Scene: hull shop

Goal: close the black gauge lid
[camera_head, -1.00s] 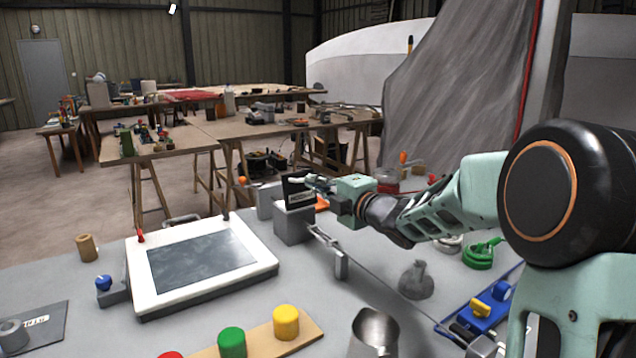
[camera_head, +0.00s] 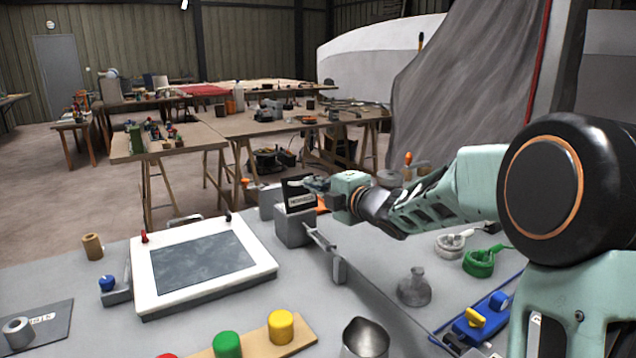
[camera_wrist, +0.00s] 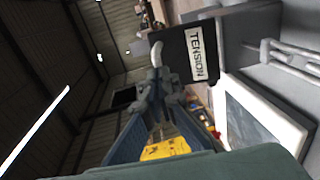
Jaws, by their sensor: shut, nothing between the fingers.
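The black gauge lid (camera_head: 299,198) stands raised on the grey gauge block (camera_head: 294,229) in the head view. In the wrist view the lid (camera_wrist: 194,54) carries a white label reading TENSION. In the wrist view the fingertips (camera_wrist: 156,55) are together just beside the lid's edge. I cannot tell whether they touch it.
A white-framed panel (camera_head: 141,264) lies left of the block. A thin metal rail with a bracket (camera_head: 339,266) runs from the block toward the right front.

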